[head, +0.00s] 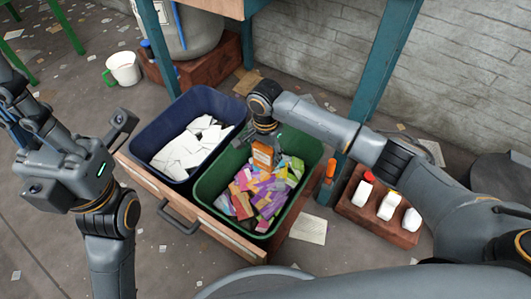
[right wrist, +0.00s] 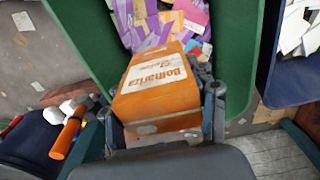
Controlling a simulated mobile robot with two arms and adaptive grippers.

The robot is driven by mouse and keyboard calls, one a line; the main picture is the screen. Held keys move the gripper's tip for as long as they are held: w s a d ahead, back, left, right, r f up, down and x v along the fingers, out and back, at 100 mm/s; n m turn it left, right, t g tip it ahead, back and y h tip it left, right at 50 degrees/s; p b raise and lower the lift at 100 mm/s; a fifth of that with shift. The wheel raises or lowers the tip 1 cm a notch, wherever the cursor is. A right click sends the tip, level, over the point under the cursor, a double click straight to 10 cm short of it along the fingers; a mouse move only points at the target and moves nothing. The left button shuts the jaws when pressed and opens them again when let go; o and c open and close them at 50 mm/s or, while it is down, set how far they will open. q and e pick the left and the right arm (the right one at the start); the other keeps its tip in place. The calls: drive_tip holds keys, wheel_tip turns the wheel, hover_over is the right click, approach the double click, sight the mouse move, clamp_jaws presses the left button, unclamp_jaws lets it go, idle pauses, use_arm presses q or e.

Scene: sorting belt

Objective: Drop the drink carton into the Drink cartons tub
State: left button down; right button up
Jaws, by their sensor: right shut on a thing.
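An orange drink carton (right wrist: 155,85) with a white label is held between the fingers of my right gripper (right wrist: 160,115). In the head view the carton (head: 263,154) shows just below the right gripper, over the green tub (head: 207,191). The green tub (right wrist: 244,70) holds a heap of purple, orange and other coloured cartons (head: 262,190). The carton hangs above this heap; whether it touches the heap is hard to tell. No tub label can be read. My left arm's end (head: 85,170) is at the left, away from the tubs; its fingers are not clear.
A dark blue tub (head: 143,138) with white papers stands beside the green tub in a wooden drawer (head: 225,235). Teal table legs (head: 385,60) rise behind. Several bottles stand on a brick-red block (head: 362,212) at right. A white mug (head: 123,68) is at the back left.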

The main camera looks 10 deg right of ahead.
drive_tip(key=o, duration=0.8)
wheel_tip(320, 180, up, 12)
drive_tip(key=shift+r, duration=0.1)
idle(0.4)
